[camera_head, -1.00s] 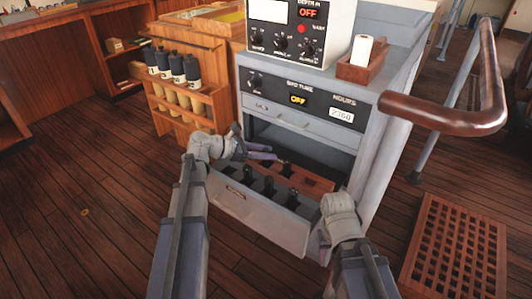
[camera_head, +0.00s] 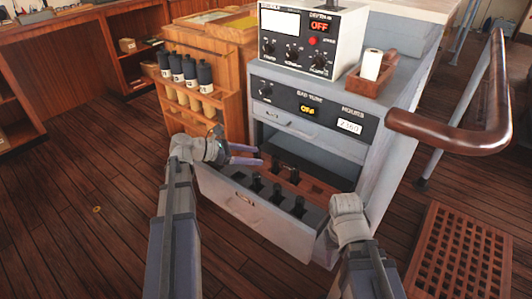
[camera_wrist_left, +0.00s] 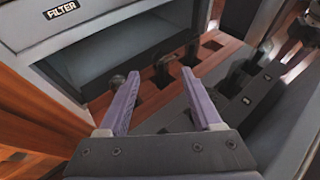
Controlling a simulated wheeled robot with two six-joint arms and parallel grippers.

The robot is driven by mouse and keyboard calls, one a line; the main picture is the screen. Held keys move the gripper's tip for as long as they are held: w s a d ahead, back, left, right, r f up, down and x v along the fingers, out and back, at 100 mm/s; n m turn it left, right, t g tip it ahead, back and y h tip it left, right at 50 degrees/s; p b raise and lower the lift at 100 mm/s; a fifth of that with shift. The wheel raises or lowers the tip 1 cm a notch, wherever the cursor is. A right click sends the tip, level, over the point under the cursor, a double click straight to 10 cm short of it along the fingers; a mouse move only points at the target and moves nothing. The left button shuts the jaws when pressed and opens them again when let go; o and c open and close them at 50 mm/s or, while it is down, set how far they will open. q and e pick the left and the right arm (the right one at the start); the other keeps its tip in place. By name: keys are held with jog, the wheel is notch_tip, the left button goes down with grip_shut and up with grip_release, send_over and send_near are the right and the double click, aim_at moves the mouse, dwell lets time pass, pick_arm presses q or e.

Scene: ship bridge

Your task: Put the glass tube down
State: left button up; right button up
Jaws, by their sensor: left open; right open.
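My left gripper (camera_head: 262,155) is open and empty, its two purple fingers over the back left of the pulled-out drawer (camera_head: 240,203). In the left wrist view its fingers (camera_wrist_left: 158,85) stand wide apart, and a dark round-topped piece (camera_wrist_left: 163,70) rises from a slot beyond and between them. Several dark tops (camera_head: 275,192) stand in the drawer's slots; any clear glass below them is hidden, so I cannot tell which is the glass tube. My right gripper (camera_head: 348,210) is at the drawer's right front corner; its fingers are hidden behind its wrist.
A red-brown slotted board (camera_head: 316,188) lies at the drawer's back, below the cabinet's open bay. A wooden rack with dark-topped bottles (camera_head: 190,72) stands left. A brown handrail (camera_head: 460,135) and floor grating (camera_head: 462,255) are right. The floor at left is clear.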

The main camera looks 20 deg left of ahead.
pick_arm(q)
jog(key=shift+p+v, duration=0.4)
jog(key=shift+v, duration=1.35)
